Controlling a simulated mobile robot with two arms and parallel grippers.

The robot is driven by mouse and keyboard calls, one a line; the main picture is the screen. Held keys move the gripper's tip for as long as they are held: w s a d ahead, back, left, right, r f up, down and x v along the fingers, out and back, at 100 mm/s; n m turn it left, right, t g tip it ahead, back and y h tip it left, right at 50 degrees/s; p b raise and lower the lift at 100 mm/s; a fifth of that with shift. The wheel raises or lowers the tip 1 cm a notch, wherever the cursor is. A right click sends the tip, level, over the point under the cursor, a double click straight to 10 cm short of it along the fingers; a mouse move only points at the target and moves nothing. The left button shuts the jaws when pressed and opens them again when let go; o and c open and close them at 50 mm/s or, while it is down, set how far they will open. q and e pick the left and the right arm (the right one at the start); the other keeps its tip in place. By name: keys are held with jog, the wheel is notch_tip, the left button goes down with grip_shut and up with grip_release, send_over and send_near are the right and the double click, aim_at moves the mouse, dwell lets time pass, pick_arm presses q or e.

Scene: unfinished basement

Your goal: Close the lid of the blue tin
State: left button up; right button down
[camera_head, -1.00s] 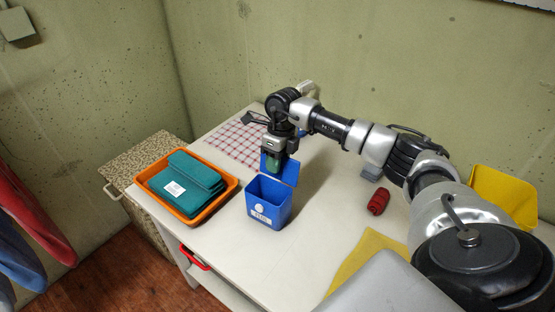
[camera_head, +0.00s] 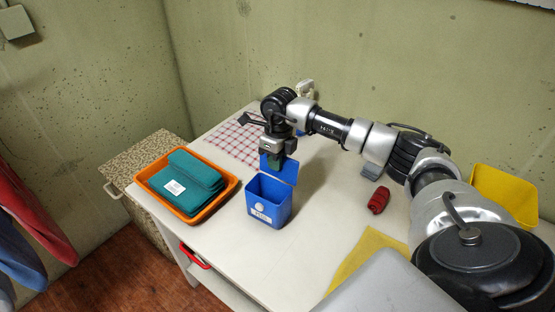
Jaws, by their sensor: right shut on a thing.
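The blue tin (camera_head: 268,202) stands upright on the pale table, with a white label on its front. Its top is open, and its blue lid (camera_head: 289,173) stands up at the back edge. My right gripper (camera_head: 277,160) is pointing down at the lid's upper edge and is shut on the lid. The gripper hides part of the lid, and its exact grip is small in the picture. My left gripper is not in view.
An orange tray (camera_head: 225,196) with folded teal cloth (camera_head: 188,180) is left of the tin. A red rolled item (camera_head: 378,200), a yellow cloth (camera_head: 362,258) and a yellow bin (camera_head: 505,195) are to the right. A checked cloth (camera_head: 232,140) lies behind.

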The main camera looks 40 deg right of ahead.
aim_at(275, 175)
jog(key=h, duration=0.1)
jog(key=a+t+h+b, duration=0.1)
jog(key=shift+s+a+h, duration=0.25)
jog(key=shift+s+h, duration=0.05)
jog(key=shift+s+a+f+t+h+b, duration=0.15)
jog(key=shift+a+t+h+b, duration=0.2)
jog(key=shift+h+b, duration=0.35)
jog(key=shift+s+a+t+h+b, duration=0.1)
jog(key=shift+a+t+h+b, duration=0.3)
jog(key=shift+h, duration=0.4)
jog(key=shift+d, duration=0.1)
jog(key=c, duration=1.2)
grip_release()
jog(key=v, duration=1.1)
jog(key=shift+w, duration=0.2)
